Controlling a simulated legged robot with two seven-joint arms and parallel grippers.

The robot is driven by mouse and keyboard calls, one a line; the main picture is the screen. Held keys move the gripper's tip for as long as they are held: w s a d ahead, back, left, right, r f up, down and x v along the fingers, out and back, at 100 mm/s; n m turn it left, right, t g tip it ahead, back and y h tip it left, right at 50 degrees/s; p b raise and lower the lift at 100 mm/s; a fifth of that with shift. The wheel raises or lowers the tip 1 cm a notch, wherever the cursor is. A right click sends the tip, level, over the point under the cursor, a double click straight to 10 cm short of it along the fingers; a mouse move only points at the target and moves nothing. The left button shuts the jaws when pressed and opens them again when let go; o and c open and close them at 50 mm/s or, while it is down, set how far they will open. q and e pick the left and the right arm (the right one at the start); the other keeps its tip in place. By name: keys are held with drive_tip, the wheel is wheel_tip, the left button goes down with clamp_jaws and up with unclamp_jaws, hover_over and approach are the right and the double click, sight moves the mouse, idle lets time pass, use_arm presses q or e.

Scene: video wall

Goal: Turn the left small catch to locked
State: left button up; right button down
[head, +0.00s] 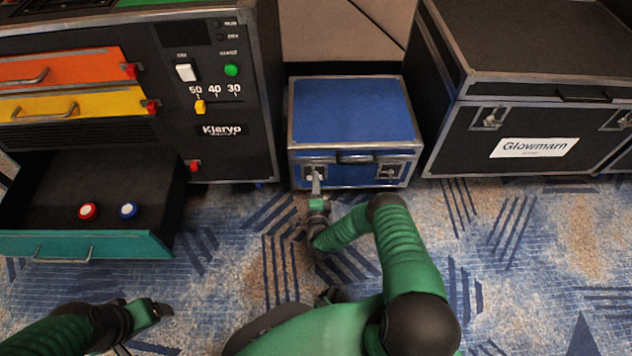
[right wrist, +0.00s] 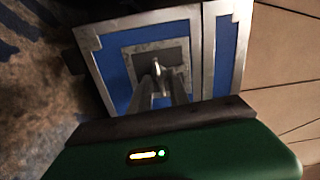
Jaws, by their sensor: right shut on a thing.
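A small blue case (head: 352,110) with metal edges stands on the carpet. Its front has a left catch (head: 315,168) and a right catch (head: 391,172), each on a metal plate. My right gripper (head: 316,182) is at the left catch, with its fingers shut on the catch's small tab. In the right wrist view the fingers (right wrist: 160,90) close around the tab (right wrist: 156,68) in front of the catch plate. The fingers partly hide the catch, so I cannot tell its exact turn. My left gripper (head: 150,309) is low at the left over the carpet, away from the case; its jaw opening is unclear.
A large black case (head: 480,140) stands at the right. The carpet in front is free.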

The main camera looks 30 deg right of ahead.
drive_tip(key=shift+f+m, duration=0.15)
drive_tip(key=shift+m, duration=0.25)
drive_tip(key=c, duration=1.6)
unclamp_jaws()
